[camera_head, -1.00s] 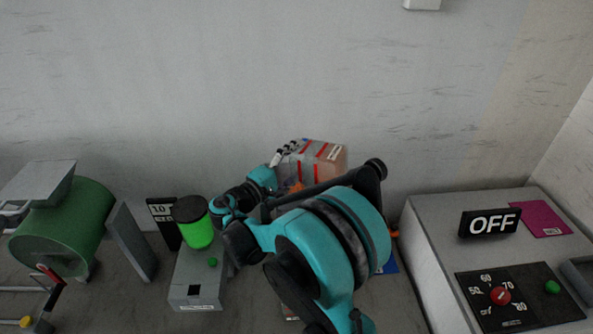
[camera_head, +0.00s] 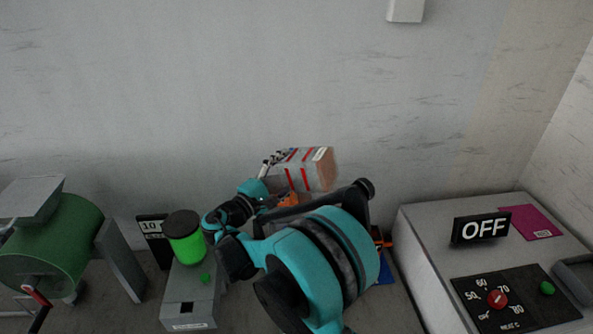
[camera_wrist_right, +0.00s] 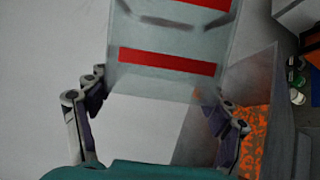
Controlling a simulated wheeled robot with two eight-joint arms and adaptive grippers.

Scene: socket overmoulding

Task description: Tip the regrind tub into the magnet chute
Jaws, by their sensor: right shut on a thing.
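The tub (camera_head: 298,171) is a pale grey box with red stripes, a white label and a brownish right side. It is held up near the wall, beyond my right arm. My right gripper (camera_head: 264,170) is shut on it at its left. In the right wrist view the tub (camera_wrist_right: 165,50) fills the upper middle, between the fingers of my right gripper (camera_wrist_right: 163,92). An orange speckled patch (camera_wrist_right: 255,135) shows behind the right finger, by a grey panel. I cannot tell for certain which thing is the magnet chute; my arm hides part of the bench. My left gripper is out of view.
A green drum with a grey hopper (camera_head: 48,245) stands at left, beside an upright grey panel (camera_head: 120,260). A grey box (camera_head: 192,298) carries a bright green black-lidded jar (camera_head: 186,245). A grey cabinet (camera_head: 425,250) with an OFF sign (camera_head: 481,228) stands at right.

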